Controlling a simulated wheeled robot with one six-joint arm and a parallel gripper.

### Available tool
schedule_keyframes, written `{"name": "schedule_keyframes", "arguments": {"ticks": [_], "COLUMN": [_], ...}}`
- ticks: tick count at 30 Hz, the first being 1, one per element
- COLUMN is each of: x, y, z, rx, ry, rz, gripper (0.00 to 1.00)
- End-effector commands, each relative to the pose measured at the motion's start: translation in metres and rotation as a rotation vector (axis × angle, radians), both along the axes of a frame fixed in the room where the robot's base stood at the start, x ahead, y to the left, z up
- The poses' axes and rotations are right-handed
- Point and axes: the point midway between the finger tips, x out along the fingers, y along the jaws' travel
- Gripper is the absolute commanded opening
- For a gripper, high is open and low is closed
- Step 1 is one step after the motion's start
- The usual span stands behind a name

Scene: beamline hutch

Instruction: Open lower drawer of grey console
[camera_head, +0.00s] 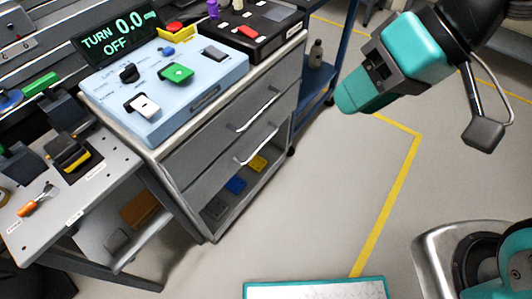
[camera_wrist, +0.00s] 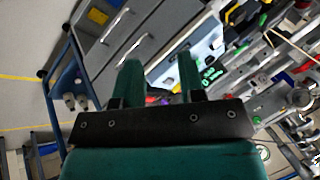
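The grey console (camera_head: 190,190) stands left of centre in the head view, with two drawers above an open shelf. The lower drawer (camera_head: 215,160) looks shut; its bar handle (camera_head: 257,146) runs along its front. The upper drawer (camera_head: 225,122) also looks shut, with a similar handle (camera_head: 258,109). My gripper (camera_head: 350,96) is in the air to the right of the console, apart from both handles. In the wrist view its two teal fingers (camera_wrist: 160,76) are spread with nothing held between them. The drawer fronts and handles (camera_wrist: 117,24) show beyond the fingers, tilted.
A light blue control panel (camera_head: 215,80) and a black box (camera_head: 262,40) sit on the console top. Blue and yellow blocks (camera_head: 236,185) lie on its shelf. A blue-framed cart (camera_head: 325,65) stands behind right. The floor (camera_head: 330,180) in front is clear, with yellow lines.

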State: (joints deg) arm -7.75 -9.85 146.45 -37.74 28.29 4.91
Motion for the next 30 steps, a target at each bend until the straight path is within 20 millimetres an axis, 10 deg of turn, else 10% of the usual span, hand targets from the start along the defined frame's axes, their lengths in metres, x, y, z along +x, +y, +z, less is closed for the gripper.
{"name": "schedule_keyframes", "arguments": {"ticks": [1,9,24,30], "x": [0.007,0.045,0.126,0.15], "y": [0.002,0.014,-0.002,-0.019], "z": [-0.047,-0.155,-0.34,-0.384], "rx": [0.036,0.26,0.705,0.843], "ry": [0.009,0.04,0.12,0.145], "rz": [-0.036,-0.222,-0.636,-0.772], "gripper": [0.37,0.37,0.37,0.37]}}
